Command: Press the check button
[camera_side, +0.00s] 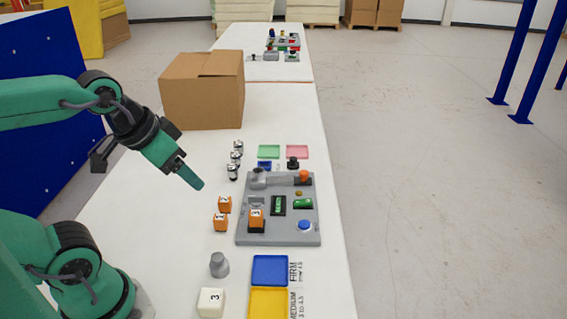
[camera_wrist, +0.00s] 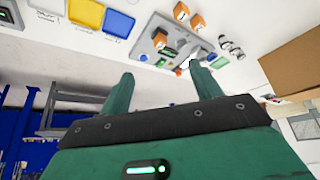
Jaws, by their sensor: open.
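A grey test device (camera_side: 275,236) lies on the white table and also shows in the wrist view (camera_wrist: 147,46). A round blue button (camera_side: 305,226) sits at its near right corner; I see no label naming it as the check button. An orange knob (camera_side: 304,175) is at the far right of the device. An orange numbered cube (camera_side: 256,219) rests at its left side, and two small green displays (camera_side: 278,205) are in its middle. My gripper (camera_side: 194,182) is above the table, left of the device and apart from it. Its two fingers are spread and empty in the wrist view (camera_wrist: 164,82).
Two orange cubes (camera_side: 221,222) and several small weights (camera_side: 233,172) stand left of the device. A cardboard box (camera_side: 202,103) stands behind.

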